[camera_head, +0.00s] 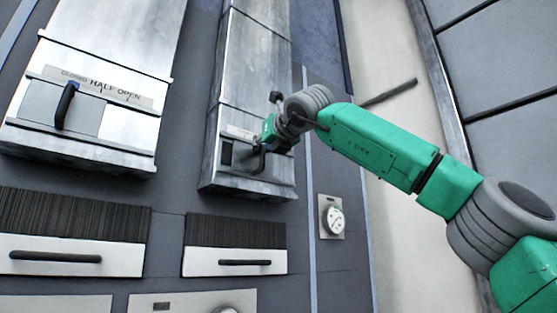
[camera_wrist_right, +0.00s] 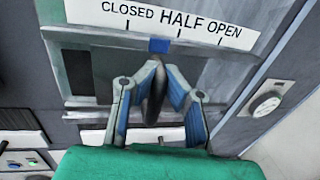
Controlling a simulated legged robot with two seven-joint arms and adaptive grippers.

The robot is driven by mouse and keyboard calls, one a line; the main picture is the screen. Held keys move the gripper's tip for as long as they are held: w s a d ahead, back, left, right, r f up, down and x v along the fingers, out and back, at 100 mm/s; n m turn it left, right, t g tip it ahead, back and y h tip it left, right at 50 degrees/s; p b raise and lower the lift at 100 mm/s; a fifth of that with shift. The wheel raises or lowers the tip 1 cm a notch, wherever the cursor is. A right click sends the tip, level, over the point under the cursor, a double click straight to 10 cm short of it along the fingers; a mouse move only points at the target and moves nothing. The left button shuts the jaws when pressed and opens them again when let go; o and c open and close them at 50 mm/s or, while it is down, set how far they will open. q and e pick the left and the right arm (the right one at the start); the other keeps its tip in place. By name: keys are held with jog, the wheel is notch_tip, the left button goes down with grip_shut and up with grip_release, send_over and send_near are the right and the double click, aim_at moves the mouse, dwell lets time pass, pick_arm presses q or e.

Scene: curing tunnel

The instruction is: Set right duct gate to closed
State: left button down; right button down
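The right duct gate (camera_head: 226,180) is a metal duct front with a slide handle. A label strip (camera_wrist_right: 165,22) above it reads CLOSED, HALF, OPEN. The blue pointer (camera_wrist_right: 159,45) on the handle stands between the CLOSED and HALF ticks, nearer HALF. A dark opening (camera_wrist_right: 80,73) shows left of the handle. My right gripper (camera_head: 262,147) is at this handle. In the wrist view its fingers (camera_wrist_right: 156,68) converge on both sides of the dark handle (camera_wrist_right: 153,100) and appear shut on it. My left gripper is not in view.
A wider left duct gate (camera_head: 130,128) has its own dark handle (camera_head: 65,105) near CLOSED. Below are drawers with dark handles (camera_head: 245,263) and brush strips. A dark bar (camera_head: 390,93) juts behind my right arm.

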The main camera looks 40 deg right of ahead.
jog(key=a, duration=0.3)
jog(key=shift+w+a+f, duration=0.1)
jog(key=shift+a+f, duration=0.1)
jog(key=shift+a, duration=0.15)
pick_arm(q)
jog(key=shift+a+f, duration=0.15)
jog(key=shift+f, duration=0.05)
pick_arm(e)
jog(key=shift+d+f, duration=0.1)
jog(key=shift+d, duration=0.05)
jog(key=c, duration=1.6)
grip_release()
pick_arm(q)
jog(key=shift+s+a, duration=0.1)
pick_arm(e)
jog(key=shift+o, duration=0.2)
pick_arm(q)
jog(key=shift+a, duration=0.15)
pick_arm(e)
jog(key=shift+s+a+r, duration=0.2)
jog(key=shift+a+r, duration=0.05)
send_near(246, 151)
jog(key=s+a, duration=0.1)
jog(key=s, duration=0.4)
jog(key=shift+a+r, duration=0.15)
jog(key=shift+a, duration=0.2)
